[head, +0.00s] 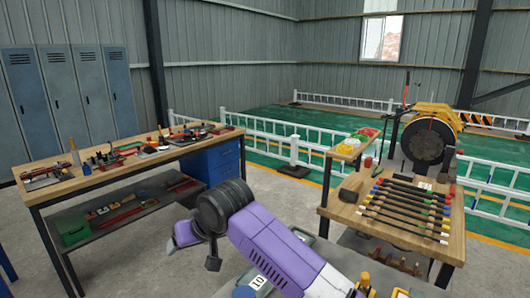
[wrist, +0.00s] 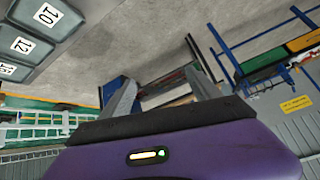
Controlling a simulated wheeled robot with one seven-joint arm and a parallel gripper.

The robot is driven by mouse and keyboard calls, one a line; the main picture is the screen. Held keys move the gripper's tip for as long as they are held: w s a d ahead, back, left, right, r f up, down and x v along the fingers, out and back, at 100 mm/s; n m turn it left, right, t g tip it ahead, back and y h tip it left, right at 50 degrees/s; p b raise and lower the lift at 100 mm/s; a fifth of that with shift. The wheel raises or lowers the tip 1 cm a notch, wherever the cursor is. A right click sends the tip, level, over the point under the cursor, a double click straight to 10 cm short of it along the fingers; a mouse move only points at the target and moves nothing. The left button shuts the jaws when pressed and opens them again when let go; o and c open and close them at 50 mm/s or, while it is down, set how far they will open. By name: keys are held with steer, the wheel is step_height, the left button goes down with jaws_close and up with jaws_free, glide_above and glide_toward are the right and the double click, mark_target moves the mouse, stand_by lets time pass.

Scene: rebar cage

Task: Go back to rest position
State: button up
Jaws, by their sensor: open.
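My gripper (wrist: 160,76) shows in the wrist view with its two grey fingers spread well apart. Nothing is held between them. Beyond the fingers lie the concrete floor and some blurred racks. In the head view my purple arm rises from the bottom middle to a black joint, then bends down to the left, in front of the gap between the two workbenches. The fingers are hard to make out there. The arm appears to touch nothing.
A long wooden workbench (head: 105,178) with tools stands at left. Grey bins (wrist: 22,47) labelled 10 and 12 are close by.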

steer(key=s+a+m+t+y, duration=0.1)
steer(key=s+t+y, duration=0.4)
steer(key=s, duration=0.1)
steer(key=s+d+f+m+t+h, duration=0.3)
steer(key=s+d+t, duration=0.1)
steer(key=s+d, duration=0.75)
steer(key=s+d+f+m+t+h, duration=0.35)
steer(key=s+d, duration=0.45)
steer(key=d, duration=0.6)
steer(key=s+d+f+g+h, duration=0.1)
steer(key=s+d+h, duration=0.1)
steer(key=s+d, duration=0.5)
steer(key=s+d+f+g+h, duration=0.2)
steer(key=s+d, duration=0.4)
steer(key=s, duration=1.2)
steer(key=shift+s+d+f+n+b, duration=0.2)
steer(key=shift+s+d+n+b, duration=0.05)
steer(key=shift+d+n+b, duration=0.15)
steer(key=shift+h, duration=0.25)
